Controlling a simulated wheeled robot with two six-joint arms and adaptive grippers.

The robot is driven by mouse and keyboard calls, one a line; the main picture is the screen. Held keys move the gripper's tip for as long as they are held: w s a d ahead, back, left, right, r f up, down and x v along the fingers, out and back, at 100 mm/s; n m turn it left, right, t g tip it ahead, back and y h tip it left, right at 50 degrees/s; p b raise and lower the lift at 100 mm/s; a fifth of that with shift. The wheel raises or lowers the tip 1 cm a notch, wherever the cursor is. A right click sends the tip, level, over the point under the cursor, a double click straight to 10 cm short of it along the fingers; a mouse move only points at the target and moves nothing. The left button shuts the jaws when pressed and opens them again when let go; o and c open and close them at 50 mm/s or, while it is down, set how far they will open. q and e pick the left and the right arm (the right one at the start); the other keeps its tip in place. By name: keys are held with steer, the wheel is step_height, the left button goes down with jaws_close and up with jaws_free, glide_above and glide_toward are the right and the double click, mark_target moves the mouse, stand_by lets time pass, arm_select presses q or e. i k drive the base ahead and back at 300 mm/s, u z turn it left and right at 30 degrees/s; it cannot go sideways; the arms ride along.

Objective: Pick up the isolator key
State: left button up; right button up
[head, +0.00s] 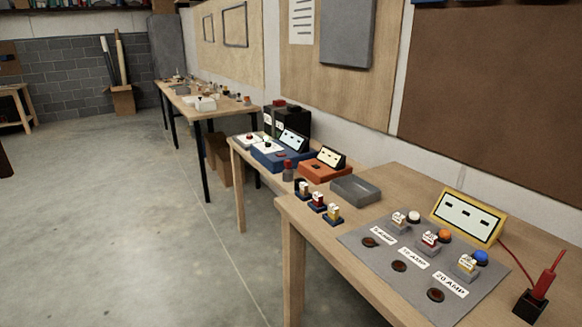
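I cannot tell for sure which item is the isolator key. One candidate is a small red-topped piece (288,170) with a dark lower part. It stands upright on the middle table beside a blue case (268,158). A red handle (548,274) stands tilted in a black block (530,306) at the front right; a red lead runs from it toward the yellow meter (468,218), so it looks like a probe. Neither of my grippers is in view.
The near table (385,190) holds a grey board (360,262) with fuse-like pieces, coloured buttons and amp labels. A grey tray (355,190) and an orange case (318,172) sit behind. A cluttered far table (230,108) stands along the wall. The concrete floor (110,220) at left is clear.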

mark_target(287, 162)
steer(key=z, duration=0.3)
steer(key=k, duration=0.4)
steer(key=u, duration=0.5)
steer(key=i, duration=0.8)
steer(key=u, duration=0.65)
steer(key=i, duration=1.05)
steer(key=z, duration=0.7)
steer(key=i, duration=0.75)
steer(key=z, duration=0.85)
